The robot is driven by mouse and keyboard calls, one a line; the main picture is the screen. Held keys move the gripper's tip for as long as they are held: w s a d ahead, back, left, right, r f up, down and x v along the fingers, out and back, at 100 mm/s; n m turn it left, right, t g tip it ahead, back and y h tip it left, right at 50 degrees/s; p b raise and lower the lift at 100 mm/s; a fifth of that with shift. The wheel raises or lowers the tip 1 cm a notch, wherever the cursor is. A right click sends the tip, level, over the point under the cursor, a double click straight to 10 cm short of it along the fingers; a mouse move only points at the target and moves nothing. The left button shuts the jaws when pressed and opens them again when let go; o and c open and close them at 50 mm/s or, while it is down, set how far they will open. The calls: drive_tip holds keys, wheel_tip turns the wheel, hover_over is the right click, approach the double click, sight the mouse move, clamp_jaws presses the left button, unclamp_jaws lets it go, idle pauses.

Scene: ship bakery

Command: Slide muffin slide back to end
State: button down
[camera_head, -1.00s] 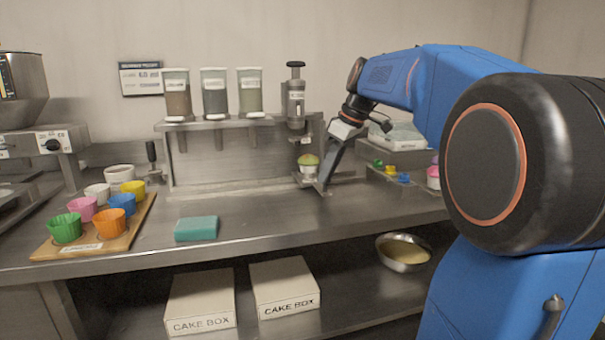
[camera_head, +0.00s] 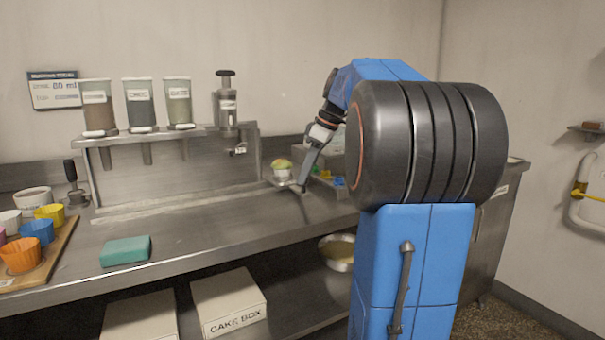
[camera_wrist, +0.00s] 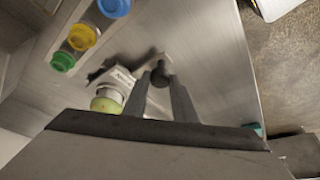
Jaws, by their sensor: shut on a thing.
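The muffin slide (camera_head: 279,182) is a small grey metal carriage at the back of the counter, right of the plunger dispenser (camera_head: 228,105). A muffin (camera_head: 282,165) with a green-yellow top stands upright on it. My gripper (camera_head: 303,184) reaches down at the slide's right side. In the wrist view the slide (camera_wrist: 122,76) shows a dark round knob (camera_wrist: 161,76) at its end, and my gripper's fingers (camera_wrist: 161,92) are closed around it. The muffin (camera_wrist: 105,101) sits beside the fingers, partly hidden by my gripper body.
Coloured pots, including a yellow one (camera_wrist: 82,37), stand close to the slide. A teal sponge (camera_head: 126,250) and a board of coloured cups (camera_head: 48,262) lie to the left. A bowl (camera_head: 338,252) sits on the lower shelf. The counter's middle is clear.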

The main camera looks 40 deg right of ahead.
drive_tip(key=shift+d, duration=0.15)
drive_tip(key=c, duration=1.5)
unclamp_jaws()
drive_tip(key=shift+d, duration=0.15)
drive_tip(key=shift+s+r, duration=0.1)
drive_tip(key=v, duration=1.7)
drive_tip(key=shift+r, duration=0.15)
